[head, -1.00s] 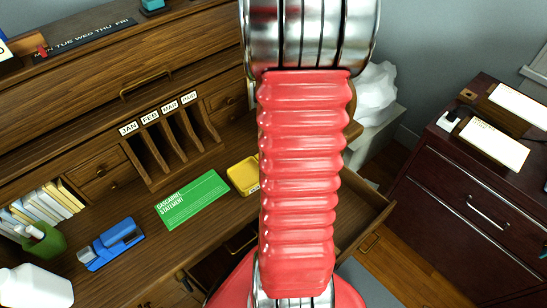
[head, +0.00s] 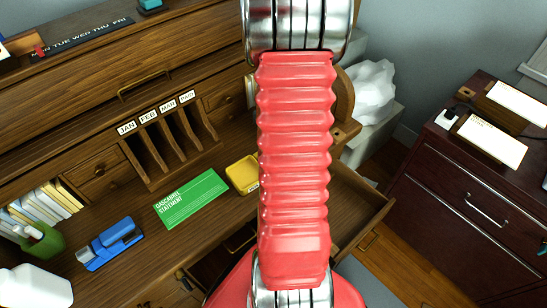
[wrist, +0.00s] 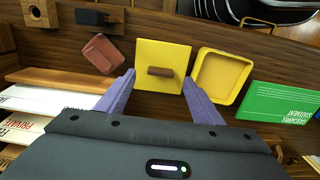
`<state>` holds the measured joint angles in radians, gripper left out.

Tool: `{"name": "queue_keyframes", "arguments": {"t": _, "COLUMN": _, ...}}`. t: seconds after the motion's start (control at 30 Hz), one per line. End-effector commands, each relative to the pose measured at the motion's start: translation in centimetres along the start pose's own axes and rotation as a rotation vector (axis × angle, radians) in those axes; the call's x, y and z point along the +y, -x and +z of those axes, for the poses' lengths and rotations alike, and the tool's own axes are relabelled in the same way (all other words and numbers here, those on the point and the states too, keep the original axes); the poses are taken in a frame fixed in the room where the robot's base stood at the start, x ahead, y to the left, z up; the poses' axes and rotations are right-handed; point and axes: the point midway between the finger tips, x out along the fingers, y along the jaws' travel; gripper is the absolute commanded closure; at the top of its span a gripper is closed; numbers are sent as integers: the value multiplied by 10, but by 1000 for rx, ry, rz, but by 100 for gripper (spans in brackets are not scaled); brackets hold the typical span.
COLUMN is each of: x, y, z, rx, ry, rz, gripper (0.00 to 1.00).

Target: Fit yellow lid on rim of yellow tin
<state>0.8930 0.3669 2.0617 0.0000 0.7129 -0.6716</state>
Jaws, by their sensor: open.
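The yellow lid (wrist: 148,52) is a square plate with a brown bar handle on top. In the wrist view it lies just beyond and between the fingertips of my gripper (wrist: 158,77). The gripper is open and empty, with one finger on each side of the handle's line. The yellow tin (wrist: 222,100) is an open, shallow square tray right beside the lid, close to the right finger. The tin also shows in the head view (head: 239,180), partly covered by my arm. The lid and gripper are hidden there.
A green statement booklet (wrist: 283,103) lies close beside the tin. A small reddish-brown object (wrist: 101,52) lies left of the lid. A blue stapler (head: 110,243) and wooden pigeonholes (head: 165,140) are on the desk. An open drawer (head: 365,200) juts out at right.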

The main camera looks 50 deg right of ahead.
Motion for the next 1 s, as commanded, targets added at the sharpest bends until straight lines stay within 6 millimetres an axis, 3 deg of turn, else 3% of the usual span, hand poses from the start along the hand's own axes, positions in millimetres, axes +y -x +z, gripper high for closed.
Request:
{"name": "queue_keyframes", "arguments": {"t": 0.37, "x": 0, "y": -4, "z": 0, "rx": -2, "ry": 0, "rz": -1, "gripper": 39}}
{"name": "queue_keyframes", "arguments": {"t": 0.7, "x": -2, "y": -43, "z": -3, "rx": -2, "ry": -1, "rz": -1, "gripper": 39}}
{"name": "queue_keyframes", "arguments": {"t": 1.0, "x": -1, "y": -52, "z": -3, "rx": 0, "ry": -1, "rz": 0, "gripper": 39}}
